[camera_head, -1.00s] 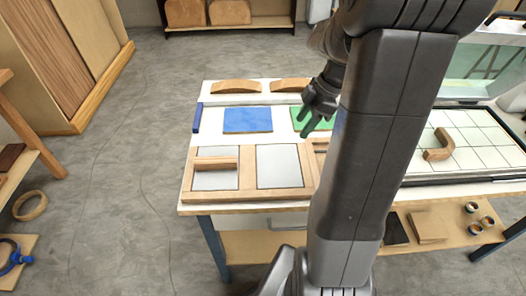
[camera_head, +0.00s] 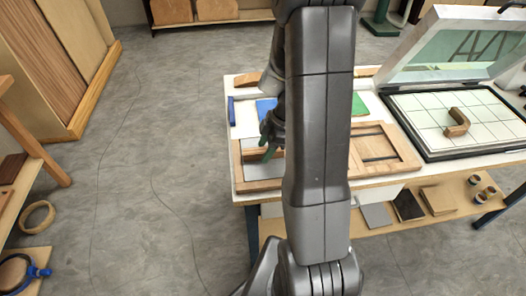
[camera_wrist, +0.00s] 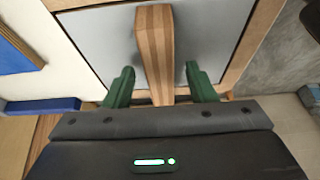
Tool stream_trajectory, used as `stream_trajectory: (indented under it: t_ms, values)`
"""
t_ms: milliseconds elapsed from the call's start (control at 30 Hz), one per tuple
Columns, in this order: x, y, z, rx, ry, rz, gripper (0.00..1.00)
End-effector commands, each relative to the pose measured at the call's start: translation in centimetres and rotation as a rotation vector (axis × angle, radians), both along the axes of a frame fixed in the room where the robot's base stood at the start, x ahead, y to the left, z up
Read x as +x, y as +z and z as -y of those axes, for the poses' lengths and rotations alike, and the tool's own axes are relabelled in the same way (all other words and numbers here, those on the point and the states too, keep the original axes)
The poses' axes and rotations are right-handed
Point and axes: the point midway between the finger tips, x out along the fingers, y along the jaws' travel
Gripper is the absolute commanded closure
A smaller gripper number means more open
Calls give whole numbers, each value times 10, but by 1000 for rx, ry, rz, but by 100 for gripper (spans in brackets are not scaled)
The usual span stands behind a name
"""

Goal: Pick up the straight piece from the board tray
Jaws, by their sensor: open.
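The straight piece is a striped wooden bar (camera_wrist: 155,45) lying in a grey-floored compartment of the board tray. In the head view, part of the straight piece (camera_head: 250,154) shows in the left compartment, and my gripper hides the rest. The wooden rim of the board tray (camera_head: 262,187) runs along the bench front. My gripper (camera_wrist: 158,70) is open, with one green finger on each side of the bar and a visible gap to each. In the head view, my gripper (camera_head: 267,147) points down over the left compartment. I cannot tell how high the fingertips are.
A blue sheet (camera_head: 265,108) and a green sheet (camera_head: 359,104) lie behind the tray. On the right, a press with a raised glass lid (camera_head: 450,47) has a curved wooden piece (camera_head: 457,122) on its gridded bed. My arm hides the tray's middle.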

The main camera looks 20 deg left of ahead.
Motion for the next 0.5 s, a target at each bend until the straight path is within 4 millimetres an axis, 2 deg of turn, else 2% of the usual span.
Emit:
stream_trajectory:
  t_ms: [267, 500]
  values:
    - [0, -2, -1, 0, 0, 1, 51]
    - [0, -2, -1, 0, 0, 1, 98]
